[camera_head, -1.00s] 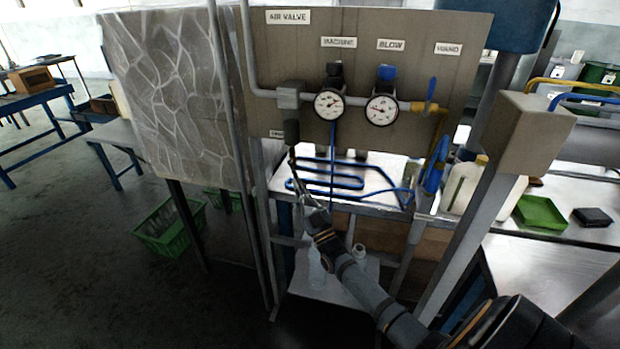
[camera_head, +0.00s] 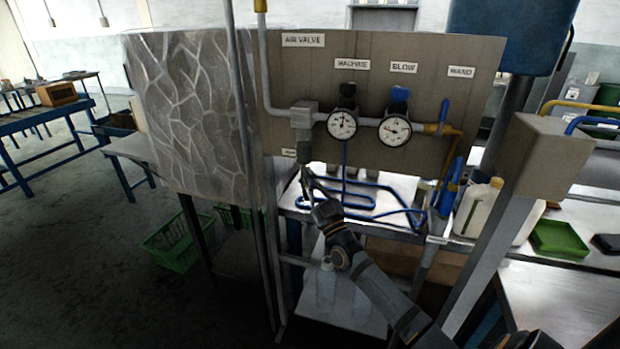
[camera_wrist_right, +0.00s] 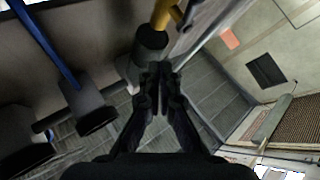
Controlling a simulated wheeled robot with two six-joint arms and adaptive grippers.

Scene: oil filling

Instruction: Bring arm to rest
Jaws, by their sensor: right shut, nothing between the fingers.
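My right gripper (camera_head: 304,172) reaches up from the lower right in the head view, its fingers just below a small dark fitting (camera_head: 303,152) under the grey box of the pipe. In the right wrist view the fingers (camera_wrist_right: 161,72) are together with nothing between them. Their tips are close to a dark cylinder (camera_wrist_right: 150,42) with a yellow part (camera_wrist_right: 165,14) above it. I cannot tell whether they touch it. My left gripper is not in view.
The air valve panel (camera_head: 400,170) carries two gauges (camera_head: 342,125) (camera_head: 394,130) and labels. Blue tubing (camera_head: 385,188) lies over the metal bench behind my arm. Clear bottles (camera_head: 326,284) stand on a lower shelf. A grey post (camera_head: 485,250) rises at the right.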

